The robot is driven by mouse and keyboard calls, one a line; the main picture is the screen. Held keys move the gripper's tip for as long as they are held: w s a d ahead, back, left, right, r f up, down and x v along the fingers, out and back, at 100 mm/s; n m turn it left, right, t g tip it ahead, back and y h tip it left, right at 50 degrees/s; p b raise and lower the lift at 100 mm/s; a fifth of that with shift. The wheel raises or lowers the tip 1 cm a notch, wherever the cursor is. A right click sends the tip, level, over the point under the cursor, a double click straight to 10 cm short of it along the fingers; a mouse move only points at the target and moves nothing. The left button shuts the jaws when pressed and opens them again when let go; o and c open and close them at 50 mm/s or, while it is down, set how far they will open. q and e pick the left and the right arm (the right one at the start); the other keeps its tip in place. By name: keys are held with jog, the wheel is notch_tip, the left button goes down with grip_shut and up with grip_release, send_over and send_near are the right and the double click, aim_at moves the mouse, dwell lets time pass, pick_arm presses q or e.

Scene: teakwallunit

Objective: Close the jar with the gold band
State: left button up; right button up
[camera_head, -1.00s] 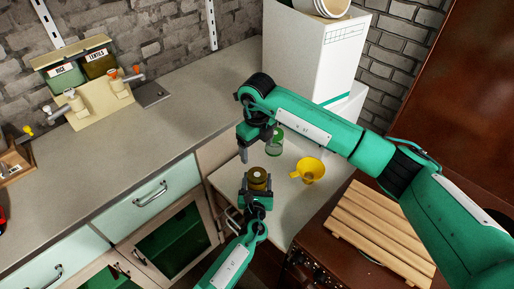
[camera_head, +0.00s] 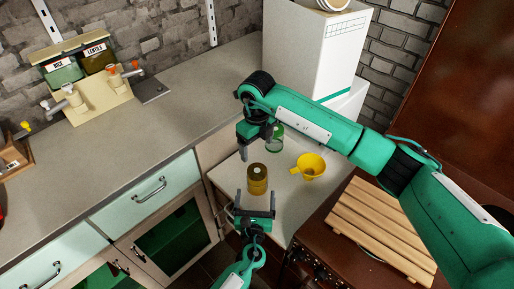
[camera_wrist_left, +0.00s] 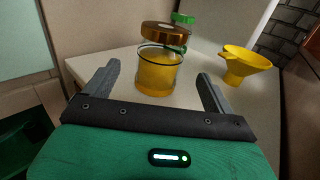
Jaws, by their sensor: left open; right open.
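The jar (camera_head: 257,185) stands upright on the pale counter, with amber contents. In the left wrist view the jar (camera_wrist_left: 158,75) is clear glass; a brown-copper lid (camera_wrist_left: 165,36) with a pale centre rests at its top, shifted to the right of the rim. I cannot tell whether it is seated. A gold band is not clearly distinguishable. My left gripper (camera_head: 255,195) is open and empty just in front of the jar, apart from it; its fingers show in the wrist view (camera_wrist_left: 158,78). My right gripper (camera_head: 256,148) is open behind the jar, near a green glass jar (camera_head: 276,141).
A yellow funnel (camera_head: 311,167) stands right of the jar; it also shows in the wrist view (camera_wrist_left: 242,65). A slatted wooden board (camera_head: 380,228) lies at the right. A white box (camera_head: 312,50) stands behind. The long grey counter (camera_head: 190,100) at the left is mostly clear.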

pick_arm(q)
jog(key=shift+s+a+b, duration=0.15)
jog(key=shift+s+b, duration=0.25)
jog(key=shift+s, duration=2.25)
jog(key=shift+s, duration=0.1)
